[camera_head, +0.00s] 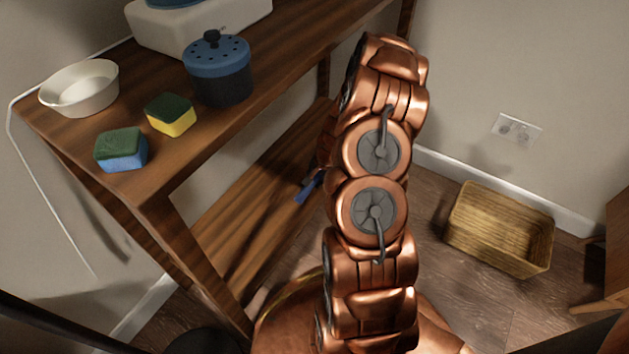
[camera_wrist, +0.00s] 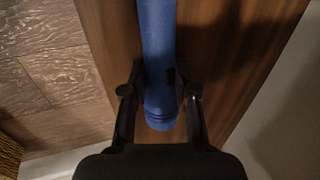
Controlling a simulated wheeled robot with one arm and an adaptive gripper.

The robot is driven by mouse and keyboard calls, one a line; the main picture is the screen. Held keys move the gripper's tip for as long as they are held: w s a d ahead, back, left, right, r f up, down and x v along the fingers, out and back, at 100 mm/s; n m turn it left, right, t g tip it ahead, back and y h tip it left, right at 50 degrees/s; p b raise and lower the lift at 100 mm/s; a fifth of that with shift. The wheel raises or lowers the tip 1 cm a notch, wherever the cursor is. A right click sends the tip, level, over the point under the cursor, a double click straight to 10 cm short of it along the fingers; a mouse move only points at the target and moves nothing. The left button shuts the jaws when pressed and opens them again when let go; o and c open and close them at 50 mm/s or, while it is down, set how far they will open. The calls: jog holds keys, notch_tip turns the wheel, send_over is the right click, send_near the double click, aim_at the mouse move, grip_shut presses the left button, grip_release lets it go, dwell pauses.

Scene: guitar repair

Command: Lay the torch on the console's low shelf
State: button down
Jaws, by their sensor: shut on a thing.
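The torch (camera_wrist: 158,60) is a blue cylinder with a ringed end, seen in the wrist view between the two dark fingers. My gripper (camera_wrist: 160,95) is shut on it near that ringed end. The console's low shelf (camera_wrist: 110,35) is brown wood and lies behind the torch in this view. In the head view the low shelf (camera_head: 235,215) runs under the console top, and a small blue part of the torch (camera_head: 308,190) shows beside my arm. My arm hides most of the gripper there. I cannot tell whether the torch touches the shelf.
The console top (camera_head: 165,185) holds a white bowl (camera_head: 80,88), two sponges (camera_head: 121,150) (camera_head: 170,115) and a dark blue lidded pot (camera_head: 219,70). A woven basket (camera_head: 498,232) stands on the floor at right. The visible left part of the low shelf is clear.

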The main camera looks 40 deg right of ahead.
jog(key=c, duration=0.9)
grip_release()
jog(key=p+v, duration=0.4)
jog(key=v, duration=0.8)
jog(key=shift+r+p, duration=0.1)
jog(key=shift+p, duration=0.2)
